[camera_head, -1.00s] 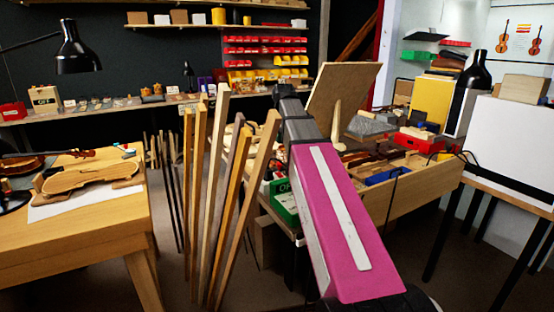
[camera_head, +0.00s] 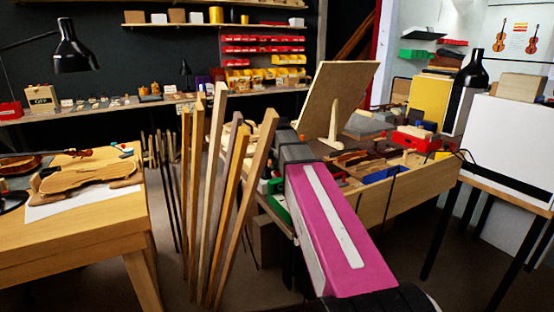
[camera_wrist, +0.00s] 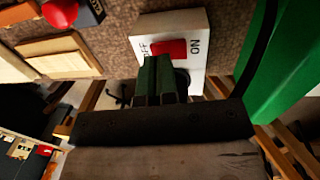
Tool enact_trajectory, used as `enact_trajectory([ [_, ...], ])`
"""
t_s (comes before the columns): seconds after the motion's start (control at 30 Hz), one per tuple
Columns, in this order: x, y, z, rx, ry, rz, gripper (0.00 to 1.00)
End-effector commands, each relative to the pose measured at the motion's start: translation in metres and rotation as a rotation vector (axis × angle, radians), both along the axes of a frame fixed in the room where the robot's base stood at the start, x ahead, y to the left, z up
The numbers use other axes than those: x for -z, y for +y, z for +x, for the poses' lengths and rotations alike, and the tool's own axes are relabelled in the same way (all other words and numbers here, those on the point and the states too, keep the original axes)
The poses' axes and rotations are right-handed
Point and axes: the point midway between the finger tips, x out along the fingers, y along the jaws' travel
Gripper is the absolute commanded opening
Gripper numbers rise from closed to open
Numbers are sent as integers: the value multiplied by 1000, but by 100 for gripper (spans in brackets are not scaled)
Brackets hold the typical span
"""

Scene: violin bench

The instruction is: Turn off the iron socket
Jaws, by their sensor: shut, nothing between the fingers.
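In the wrist view a white switch box (camera_wrist: 196,23) with a red rocker (camera_wrist: 172,48) sits on a brown speckled surface. The word OFF is at the rocker's left and ON at its right. My gripper (camera_wrist: 157,62) is shut and empty. Its fingertips are in front of the rocker's lower edge, towards the OFF side, and hide part of the box. I cannot tell whether they touch it. In the head view my pink arm hides the gripper and the switch box.
In the wrist view a green block (camera_wrist: 285,75) and a black cable stand right of the box, and a red knob (camera_wrist: 60,12) is at upper left. In the head view several upright wooden strips (camera_head: 212,190) stand left of my arm.

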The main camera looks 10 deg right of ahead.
Motion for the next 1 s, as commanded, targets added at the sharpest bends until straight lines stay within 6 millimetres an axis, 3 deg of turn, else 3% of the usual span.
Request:
enact_trajectory([
  [1.0,24,3,8,0,2,2,0],
])
